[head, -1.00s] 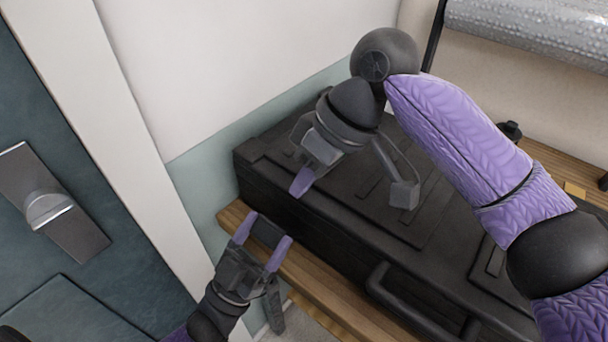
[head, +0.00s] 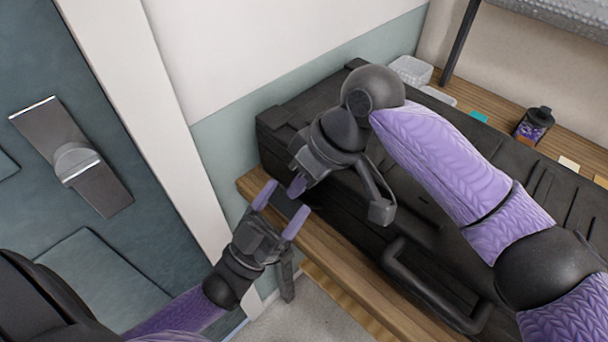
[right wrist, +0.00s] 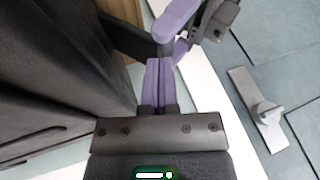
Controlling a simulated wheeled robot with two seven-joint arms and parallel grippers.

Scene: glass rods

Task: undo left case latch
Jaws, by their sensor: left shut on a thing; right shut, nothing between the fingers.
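A large black case (head: 290,118) lies on a wooden shelf, its handle (head: 435,288) on the front side. My left gripper (head: 281,208) is at the case's front left. Its purple fingers are shut on a dark flap, which looks like the left latch (head: 285,203). In the right wrist view the latch (right wrist: 128,40) sticks out from the case side to the left gripper's fingers (right wrist: 172,38). My right gripper (head: 298,186) is over the case's front edge, close to the left gripper. Its fingers (right wrist: 159,82) are pressed together and empty. My right arm hides part of the lid.
The wooden shelf edge (head: 330,270) runs along the case's front. A small dark-capped jar (head: 534,125) and a clear container (head: 411,70) stand behind the case. A wall is behind its left end, and a teal door with a metal handle (head: 75,160) is at left.

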